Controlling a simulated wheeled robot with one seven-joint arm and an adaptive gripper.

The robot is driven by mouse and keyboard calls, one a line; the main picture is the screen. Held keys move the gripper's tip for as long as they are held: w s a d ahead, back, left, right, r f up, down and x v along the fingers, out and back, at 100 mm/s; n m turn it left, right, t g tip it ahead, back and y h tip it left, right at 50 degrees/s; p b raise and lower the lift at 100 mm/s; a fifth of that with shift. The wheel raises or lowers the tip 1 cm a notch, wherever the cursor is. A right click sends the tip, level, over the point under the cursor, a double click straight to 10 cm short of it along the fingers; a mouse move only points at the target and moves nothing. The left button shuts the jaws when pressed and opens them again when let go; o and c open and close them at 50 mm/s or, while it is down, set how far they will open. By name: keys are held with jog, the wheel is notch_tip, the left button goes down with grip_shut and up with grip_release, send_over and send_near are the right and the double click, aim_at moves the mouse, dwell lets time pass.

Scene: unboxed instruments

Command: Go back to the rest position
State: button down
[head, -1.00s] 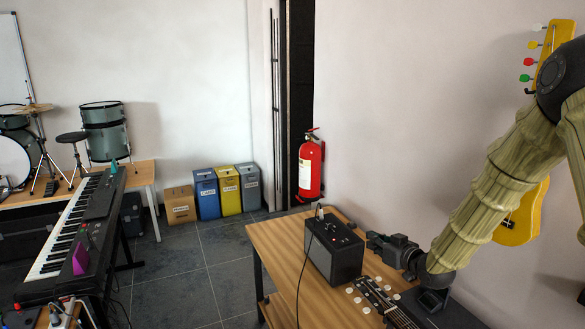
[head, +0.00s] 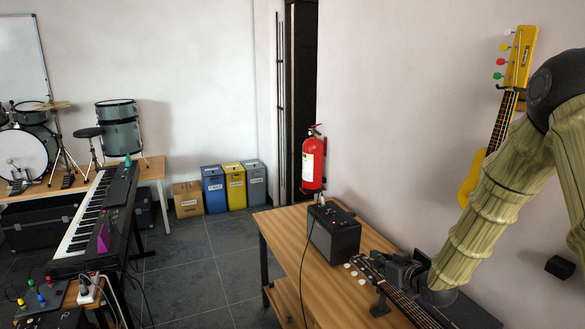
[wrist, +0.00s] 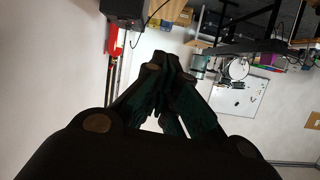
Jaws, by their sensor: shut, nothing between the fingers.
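My gripper (head: 402,270) is at the end of my arm, low on the right in the head view. It appears in front of the wooden table's right part, over the neck of a guitar (head: 403,303); I cannot tell the height between them. In the wrist view the dark fingers of my gripper (wrist: 168,62) come together at their tips, with nothing held between them. The gripper is shut and empty.
A black amplifier (head: 335,232) stands on the wooden table (head: 283,232), left of my gripper. A red fire extinguisher (head: 313,160) and a yellow guitar (head: 470,186) hang on the wall. A keyboard (head: 85,226) stands left. Grey floor (head: 200,262) is open between.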

jog(key=s+a+f+m+g+h, duration=0.2)
jog(key=s+f+g, duration=0.1)
jog(key=s+f, duration=1.1)
jog(key=s+f+m+g+h, duration=0.1)
jog(key=s+f+g, duration=0.2)
jog(key=s+f, duration=0.7)
jog(key=s+f+g+h, duration=0.1)
jog(key=s+f+g, duration=0.3)
jog(key=s, duration=1.2)
jog(key=s+f+m+g+h, duration=0.1)
jog(key=s+f+g, duration=0.2)
jog(key=s+f, duration=0.7)
notch_tip(320, 180, down, 6)
jog(key=s+b, duration=0.2)
jog(key=b, duration=0.8)
jog(key=shift+s+a+h, duration=0.25)
jog(key=shift+s+h, duration=0.05)
jog(key=shift+s, duration=0.1)
jog(key=shift+w+a+f, duration=0.1)
jog(key=shift+a, duration=0.05)
